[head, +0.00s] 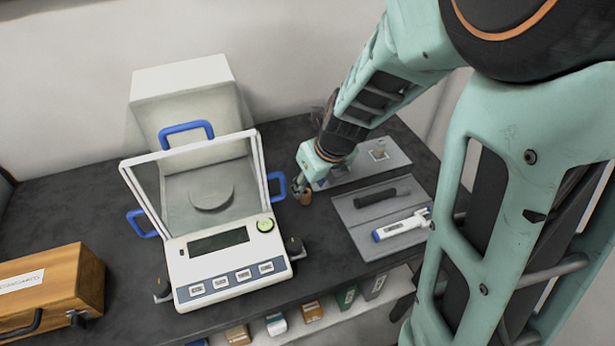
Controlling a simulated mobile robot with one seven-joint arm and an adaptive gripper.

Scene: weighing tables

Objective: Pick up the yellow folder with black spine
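I cannot make out a yellow folder with a black spine in the head view. Several small labelled items stand in a row on the white shelf below the table front, including a tan one (237,335) and an orange-brown one (311,311); only their upper parts show, so I cannot tell whether any is the folder. My gripper (301,187) points down over the table, right of the balance. A small brown object (306,198) is at its fingertips; whether it is gripped or just behind is unclear. The fingers are too small to tell open or shut.
A balance (215,245) with a raised clear cover and blue handles stands mid-table. A wooden case (50,290) is at the left. Dark tabletop is free at the back left.

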